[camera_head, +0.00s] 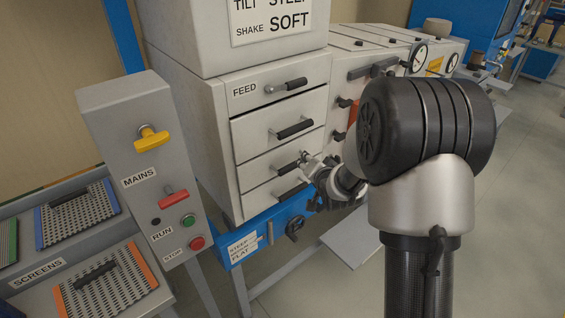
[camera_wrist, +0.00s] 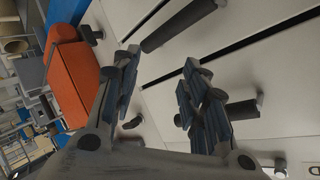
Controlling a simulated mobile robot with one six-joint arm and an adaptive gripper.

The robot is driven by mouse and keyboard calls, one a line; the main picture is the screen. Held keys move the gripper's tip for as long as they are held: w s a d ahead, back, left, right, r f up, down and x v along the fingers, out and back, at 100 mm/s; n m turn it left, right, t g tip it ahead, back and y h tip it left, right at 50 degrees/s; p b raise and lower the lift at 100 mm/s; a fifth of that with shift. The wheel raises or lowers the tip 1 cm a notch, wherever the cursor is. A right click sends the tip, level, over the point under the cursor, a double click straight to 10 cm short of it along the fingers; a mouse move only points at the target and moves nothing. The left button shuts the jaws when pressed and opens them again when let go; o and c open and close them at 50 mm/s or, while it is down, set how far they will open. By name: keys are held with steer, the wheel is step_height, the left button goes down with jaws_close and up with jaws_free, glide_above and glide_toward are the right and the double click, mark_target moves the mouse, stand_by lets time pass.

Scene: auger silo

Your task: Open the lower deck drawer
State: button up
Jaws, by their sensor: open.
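The off-white cabinet front has stacked drawers with black bar handles. Below the FEED drawer (camera_head: 250,93) are a wide drawer (camera_head: 255,137) with its handle (camera_head: 294,129), a third drawer (camera_head: 255,172), and a bottom drawer (camera_head: 255,202) with a handle (camera_head: 291,193). I see no deck label on them. My gripper (camera_head: 310,163) is at the right end of the third drawer, hiding part of its handle. In the wrist view my open gripper (camera_wrist: 162,82) has one dark handle (camera_wrist: 185,22) beyond its tips and another handle (camera_wrist: 242,109) partly behind one finger. Nothing is between the fingers.
An orange part (camera_wrist: 72,85) stands out beside the drawers. A blue beam (camera_head: 265,225) with a dark knob (camera_head: 294,227) runs below them. A grey post (camera_head: 155,170) with yellow and red handles stands left, by the screens rack (camera_head: 40,275). Open floor (camera_head: 525,150) lies right.

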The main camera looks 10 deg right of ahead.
step_height(320, 180, down, 8)
steer(key=w+m+t+y+p, duration=0.1)
steer(key=w+m+t, duration=0.1)
steer(key=w, duration=0.1)
steer(key=m+t+y+p, duration=0.1)
steer(key=m+t, duration=0.1)
steer(key=m, duration=0.1)
glide_toward(293, 192)
steer(key=w+d+r, duration=0.2)
steer(key=w, duration=0.1)
steer(key=s+f+m+t+p, duration=0.1)
steer(key=s+f+m+t, duration=0.25)
steer(key=s+f, duration=0.45)
steer(key=shift+m, duration=0.45)
steer(key=b+x, duration=0.2)
steer(key=x, duration=0.3)
steer(key=b+x, duration=0.3)
steer(key=x, duration=0.3)
steer(key=a+b+x, duration=0.1)
steer(key=b+x, duration=0.2)
steer(key=x, duration=0.2)
steer(key=shift+a+r, duration=0.1)
steer(key=shift+r, duration=0.3)
steer(key=shift+c, duration=0.4)
jaws_close()
